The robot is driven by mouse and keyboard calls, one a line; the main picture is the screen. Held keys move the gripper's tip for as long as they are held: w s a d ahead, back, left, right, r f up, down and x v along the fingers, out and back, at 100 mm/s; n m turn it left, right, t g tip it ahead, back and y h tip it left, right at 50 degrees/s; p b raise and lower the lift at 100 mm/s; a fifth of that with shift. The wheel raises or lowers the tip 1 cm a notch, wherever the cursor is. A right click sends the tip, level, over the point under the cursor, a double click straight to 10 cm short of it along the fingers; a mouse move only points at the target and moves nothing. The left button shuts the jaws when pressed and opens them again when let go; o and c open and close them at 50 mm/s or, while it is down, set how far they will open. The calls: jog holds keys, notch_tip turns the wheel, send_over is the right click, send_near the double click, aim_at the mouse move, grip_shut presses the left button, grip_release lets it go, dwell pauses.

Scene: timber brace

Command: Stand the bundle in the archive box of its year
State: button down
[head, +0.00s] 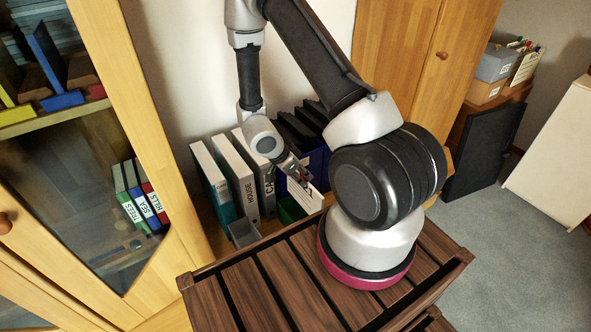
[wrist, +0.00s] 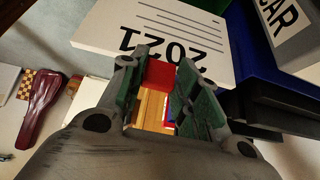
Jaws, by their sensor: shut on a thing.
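My gripper (head: 302,174) is shut on a white bundle (head: 307,196) in front of the row of binders. In the wrist view my fingertips (wrist: 162,58) are at the bundle's near edge, and the bundle (wrist: 110,22) reads 2021 upside down. In the head view the bundle is tilted, above or beside a green box (head: 291,211). A blue box (head: 316,160) stands behind it. A red patch (wrist: 160,74) shows between my fingers; I cannot tell what it belongs to. No year label on a box is readable, and my arm hides part of the row.
Upright binders, including one marked HOUSE (head: 234,172), stand left of my gripper. A small grey box (head: 244,233) stands in front of them. A dark slatted wooden top (head: 240,290) lies nearer. A glass-doored cabinet (head: 172,180) is at left. Grey floor (head: 495,240) is open at right.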

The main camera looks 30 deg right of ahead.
jog(key=shift+a+f, duration=0.1)
dwell(0.3)
jog(key=shift+f, duration=2.3)
notch_tip(320, 180, down, 12)
jog(key=shift+f, duration=0.15)
dwell(1.9)
jog(key=c, duration=0.5)
grip_release()
